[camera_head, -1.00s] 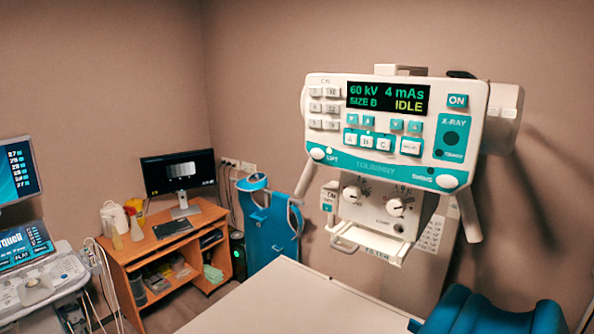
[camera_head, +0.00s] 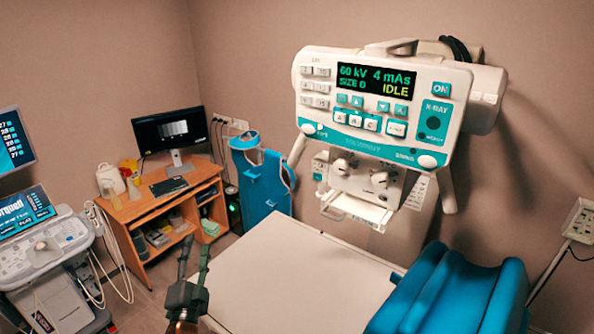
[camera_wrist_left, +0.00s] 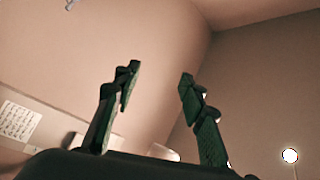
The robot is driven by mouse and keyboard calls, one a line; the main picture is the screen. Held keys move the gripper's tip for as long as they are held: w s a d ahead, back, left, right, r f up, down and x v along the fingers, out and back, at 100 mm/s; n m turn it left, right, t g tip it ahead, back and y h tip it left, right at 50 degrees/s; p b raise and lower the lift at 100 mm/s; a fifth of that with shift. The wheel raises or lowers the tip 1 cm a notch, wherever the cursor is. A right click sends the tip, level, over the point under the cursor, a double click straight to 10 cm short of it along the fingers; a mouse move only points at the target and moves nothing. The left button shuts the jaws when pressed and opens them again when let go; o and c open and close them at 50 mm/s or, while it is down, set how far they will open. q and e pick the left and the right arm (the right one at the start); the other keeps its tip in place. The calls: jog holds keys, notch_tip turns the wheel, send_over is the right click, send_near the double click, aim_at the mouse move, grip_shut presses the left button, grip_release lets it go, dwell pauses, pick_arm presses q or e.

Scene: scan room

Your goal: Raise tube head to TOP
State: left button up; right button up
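The x-ray tube head (camera_head: 385,105) hangs over the far end of the table in the head view. Its front panel shows 60 kV, 4 mAs, SIZE B and IDLE. Two grey handles slant down from its sides, the left one (camera_head: 297,150) and the right one (camera_head: 446,190). A collimator with two knobs (camera_head: 365,178) sits below the panel. My left gripper (camera_head: 194,262) is low in front, at the table's left edge, well apart from the tube head. Its two fingers are spread and empty, also in the left wrist view (camera_wrist_left: 160,95). My right gripper is out of view.
A white table (camera_head: 295,270) fills the middle, with a blue cushion (camera_head: 450,290) at its right. A wooden desk (camera_head: 160,215) with a monitor, a blue apron on a stand (camera_head: 262,180) and an ultrasound cart (camera_head: 45,255) stand left.

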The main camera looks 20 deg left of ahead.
pick_arm(q)
jog(key=w+d+r+m+t+h, duration=0.1)
jog(key=d+r+m+t+h, duration=0.35)
jog(key=r, duration=0.45)
jog(key=d+r+m+t+h, duration=0.2)
jog(key=d+r+m+h, duration=0.25)
jog(key=r+m, duration=0.35)
jog(key=d+r+m+g+h, duration=0.5)
jog(key=d+r+m+h, duration=0.3)
jog(key=d+m+h, duration=0.65)
jog(key=m+g+y, duration=0.6)
jog(key=m+y, duration=0.1)
jog(key=m, duration=0.5)
send_near(294, 152)
jog(key=x, duration=0.4)
jog(key=shift+w, duration=0.25)
jog(key=p+x, duration=0.2)
jog(key=x, duration=0.4)
jog(key=shift+d+p, duration=0.15)
jog(key=shift+p, duration=0.25)
jog(key=shift+w+d+f, duration=0.1)
jog(key=shift+w+d, duration=0.1)
jog(key=shift+w, duration=0.2)
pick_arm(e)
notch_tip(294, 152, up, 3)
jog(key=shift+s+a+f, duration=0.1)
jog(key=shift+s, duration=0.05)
